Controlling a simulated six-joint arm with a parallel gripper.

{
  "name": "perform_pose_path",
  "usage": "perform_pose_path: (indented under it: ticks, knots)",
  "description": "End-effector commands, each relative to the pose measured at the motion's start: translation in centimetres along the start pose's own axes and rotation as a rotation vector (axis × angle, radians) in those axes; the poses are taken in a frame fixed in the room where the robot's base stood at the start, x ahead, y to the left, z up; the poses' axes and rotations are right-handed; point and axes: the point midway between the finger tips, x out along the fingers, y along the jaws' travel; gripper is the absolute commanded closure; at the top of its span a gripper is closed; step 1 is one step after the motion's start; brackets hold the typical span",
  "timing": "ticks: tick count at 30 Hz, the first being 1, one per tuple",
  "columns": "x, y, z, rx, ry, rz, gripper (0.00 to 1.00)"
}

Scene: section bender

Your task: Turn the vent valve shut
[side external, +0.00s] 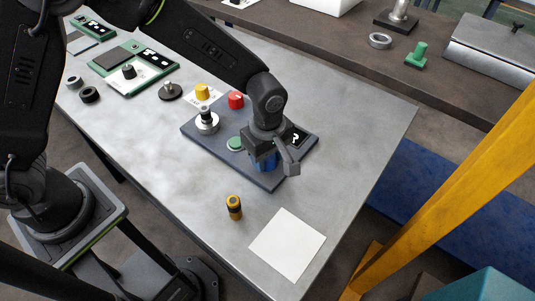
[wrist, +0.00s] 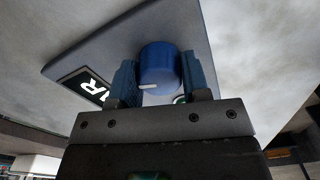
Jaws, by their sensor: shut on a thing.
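A blue round knob (side external: 266,163) stands on the dark grey panel (side external: 207,157) near its front right part. My gripper (side external: 269,158) is over the panel, with its fingers on either side of the knob. In the wrist view the blue knob (wrist: 158,62) sits between the two fingers of my gripper (wrist: 160,78), which are shut on it. A short white line on the knob points left in that view. In the side view the gripper hides most of the knob.
A yellow-black cylinder (side external: 234,207) and a white sheet (side external: 287,244) lie in front. The table's right side is clear.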

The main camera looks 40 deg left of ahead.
Motion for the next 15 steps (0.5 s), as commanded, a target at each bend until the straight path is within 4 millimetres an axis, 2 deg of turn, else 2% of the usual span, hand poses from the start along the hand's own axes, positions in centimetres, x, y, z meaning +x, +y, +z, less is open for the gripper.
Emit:
perform_pose_path:
  ticks: [6, 15]
  knots:
    - [-0.08, 0.04, 0.0, -0.15, 0.0, 0.001, 0.81]
    - [-0.08, 0.04, 0.0, -0.267, 0.0, 0.002, 0.81]
